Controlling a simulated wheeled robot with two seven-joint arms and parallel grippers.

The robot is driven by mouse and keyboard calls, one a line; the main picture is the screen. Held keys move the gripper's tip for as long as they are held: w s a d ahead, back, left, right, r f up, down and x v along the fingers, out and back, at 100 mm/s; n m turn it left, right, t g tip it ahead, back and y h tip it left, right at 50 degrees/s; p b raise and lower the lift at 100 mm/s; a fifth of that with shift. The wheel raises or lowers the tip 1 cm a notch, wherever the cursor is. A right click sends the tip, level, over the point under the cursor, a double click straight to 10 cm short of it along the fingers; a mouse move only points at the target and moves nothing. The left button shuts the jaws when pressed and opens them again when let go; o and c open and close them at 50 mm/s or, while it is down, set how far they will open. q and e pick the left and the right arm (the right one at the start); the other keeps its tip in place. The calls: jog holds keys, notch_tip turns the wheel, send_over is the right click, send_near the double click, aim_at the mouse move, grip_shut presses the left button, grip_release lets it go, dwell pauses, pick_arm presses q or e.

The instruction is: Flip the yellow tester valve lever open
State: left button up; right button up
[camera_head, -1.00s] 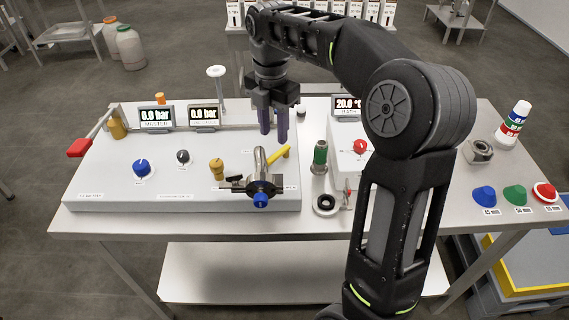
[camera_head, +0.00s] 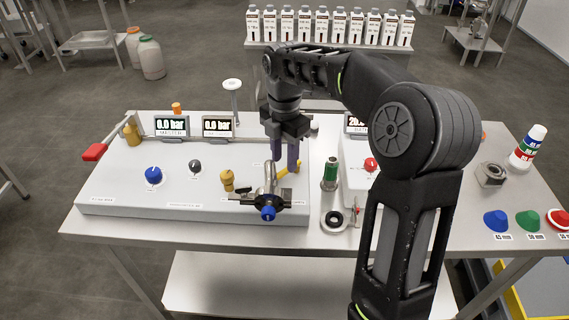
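The valve body has a bent metal spout (camera_head: 270,177) and a blue knob (camera_head: 268,213) at the front. My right gripper (camera_head: 285,166) points down just above and behind the lever. Its two purple fingers stand apart, with the tips close to the lever's upper end. I cannot tell whether they touch it. My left gripper is out of view.
The panel (camera_head: 130,207) carries a blue knob (camera_head: 153,175), a black knob (camera_head: 195,166) and two displays reading 0.0 bar. A green-banded cylinder (camera_head: 330,174) stands right of the valve. My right arm hides part of the white box (camera_head: 352,170). Colored caps lie at the far right.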

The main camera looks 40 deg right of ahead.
jog(key=shift+f, duration=1.35)
grip_shut()
dwell(0.4)
